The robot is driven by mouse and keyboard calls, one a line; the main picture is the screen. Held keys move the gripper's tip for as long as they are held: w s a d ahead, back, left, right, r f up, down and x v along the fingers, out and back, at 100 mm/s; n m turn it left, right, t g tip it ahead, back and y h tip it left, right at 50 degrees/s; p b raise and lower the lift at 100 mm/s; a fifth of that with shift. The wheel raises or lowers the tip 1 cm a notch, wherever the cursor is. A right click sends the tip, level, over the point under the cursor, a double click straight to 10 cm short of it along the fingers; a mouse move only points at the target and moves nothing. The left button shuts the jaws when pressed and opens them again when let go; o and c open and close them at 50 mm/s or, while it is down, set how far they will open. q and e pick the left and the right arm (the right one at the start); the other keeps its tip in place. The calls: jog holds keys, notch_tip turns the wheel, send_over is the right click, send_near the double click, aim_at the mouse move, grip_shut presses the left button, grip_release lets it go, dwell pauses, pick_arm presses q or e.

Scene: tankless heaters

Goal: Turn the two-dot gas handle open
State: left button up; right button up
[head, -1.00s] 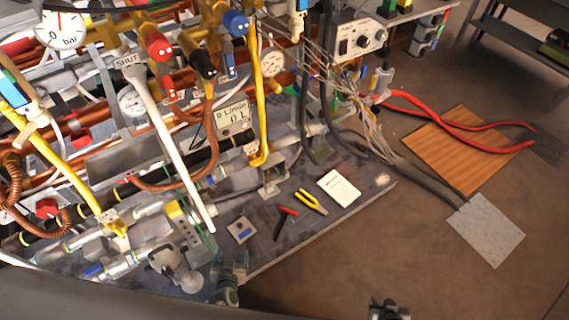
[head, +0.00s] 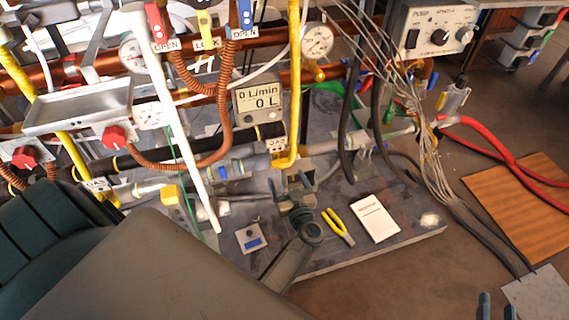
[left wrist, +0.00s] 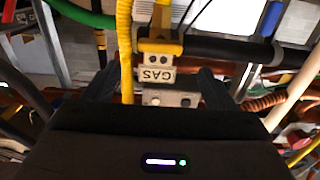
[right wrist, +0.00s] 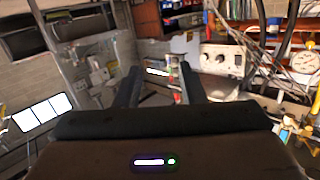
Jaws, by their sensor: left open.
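A white GAS tag with two dots (left wrist: 157,66) shows close up in the left wrist view, below a yellow fitting (left wrist: 160,47). A grey metal piece with dots (left wrist: 170,98) sits just under it. In the head view a GAS tag (head: 277,144) hangs by the foot of the right yellow pipe (head: 294,80); its dots are too small to read. My left gripper (head: 297,183) is just below that tag, open, its fingers on either side of the grey piece in the left wrist view (left wrist: 160,82). Contact cannot be told. My right gripper (right wrist: 158,75) is open and empty, away at the lower right.
Another GAS tag (head: 95,184) is on the left yellow pipe. Yellow pliers (head: 338,226) and a white booklet (head: 375,218) lie on the bench, beside grey cables.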

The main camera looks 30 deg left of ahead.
aim_at(281, 165)
pick_arm(q)
jog(key=b+x, duration=0.1)
jog(key=x, duration=0.6)
jog(key=shift+w+f, duration=0.1)
jog(key=shift+w+a, duration=0.25)
jog(key=shift+a, duration=0.1)
pick_arm(e)
notch_tip(281, 165, up, 7)
jog(key=w+t, duration=0.1)
jog(key=t, duration=0.3)
jog(key=shift+w+d+f, duration=0.15)
jog(key=shift+w+d, duration=0.1)
jog(key=shift+w, duration=0.1)
pick_arm(q)
jog(key=shift+c, duration=0.2)
jog(key=c, duration=0.9)
